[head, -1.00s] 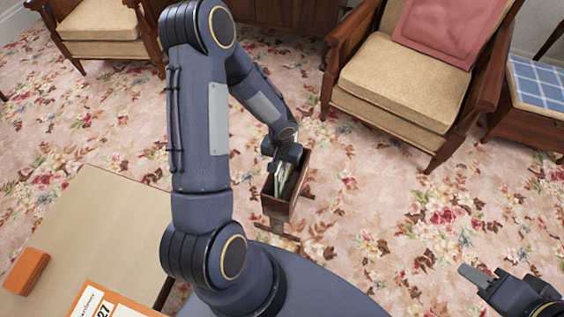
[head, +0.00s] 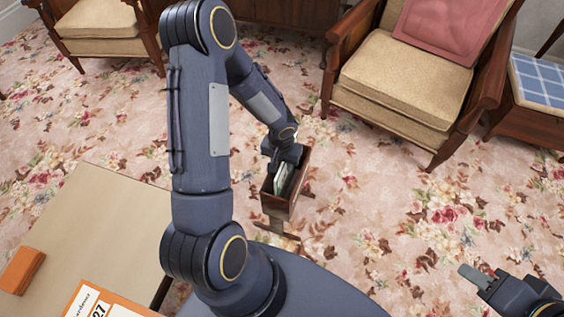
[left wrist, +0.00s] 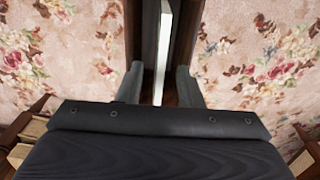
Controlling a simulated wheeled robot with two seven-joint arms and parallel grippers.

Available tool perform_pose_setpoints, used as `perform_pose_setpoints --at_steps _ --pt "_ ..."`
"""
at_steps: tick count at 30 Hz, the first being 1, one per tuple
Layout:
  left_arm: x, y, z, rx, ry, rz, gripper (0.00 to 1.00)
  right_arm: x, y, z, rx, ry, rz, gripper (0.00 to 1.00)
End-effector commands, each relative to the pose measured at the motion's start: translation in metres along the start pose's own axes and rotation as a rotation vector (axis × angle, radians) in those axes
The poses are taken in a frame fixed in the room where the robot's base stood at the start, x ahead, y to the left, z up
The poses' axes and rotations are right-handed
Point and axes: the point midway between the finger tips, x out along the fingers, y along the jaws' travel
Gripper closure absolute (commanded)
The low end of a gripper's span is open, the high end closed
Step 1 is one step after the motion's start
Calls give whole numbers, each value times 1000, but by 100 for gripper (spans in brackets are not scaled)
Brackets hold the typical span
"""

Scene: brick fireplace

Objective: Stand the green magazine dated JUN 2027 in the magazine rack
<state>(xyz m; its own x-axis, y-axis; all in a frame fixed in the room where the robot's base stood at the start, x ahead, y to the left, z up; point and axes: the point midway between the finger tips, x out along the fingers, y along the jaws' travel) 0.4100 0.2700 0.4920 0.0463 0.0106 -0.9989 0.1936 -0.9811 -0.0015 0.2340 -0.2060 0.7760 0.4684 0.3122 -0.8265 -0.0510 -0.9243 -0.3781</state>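The wooden magazine rack (head: 277,206) stands on the carpet in the middle of the head view. A thin magazine (head: 284,180), pale green and white, stands upright inside it; its date cannot be read. In the left wrist view the magazine (left wrist: 163,45) shows edge-on as a white strip between dark rack walls. My left gripper (head: 284,166) is at the top of the rack. In the left wrist view its fingers (left wrist: 160,85) are apart, with gaps on both sides of the magazine. My right gripper (head: 474,277) is at lower right, away from the rack, partly cut off.
A table (head: 105,222) at lower left holds an orange block (head: 21,270) and an orange-and-white magazine (head: 95,302) showing "27". A cushioned armchair (head: 395,85) stands behind the rack to the right. Open floral carpet lies right of the rack.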

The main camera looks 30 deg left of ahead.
Motion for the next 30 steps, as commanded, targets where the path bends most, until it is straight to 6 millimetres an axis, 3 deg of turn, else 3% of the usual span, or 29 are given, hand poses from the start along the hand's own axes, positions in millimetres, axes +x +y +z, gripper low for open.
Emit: perform_pose_setpoints --at_steps 5,12,18,30 --pt "-10 0 0 -1 1 0 67 -3 -2 -2 0 0 0 64" --pt "-52 0 -1 -2 3 0 67 -15 -7 -8 0 0 0 64" --pt "-74 0 0 -1 1 0 67 -20 -9 -10 0 0 0 64" --pt "-78 0 0 0 0 0 67 -20 -9 -10 0 0 0 64"
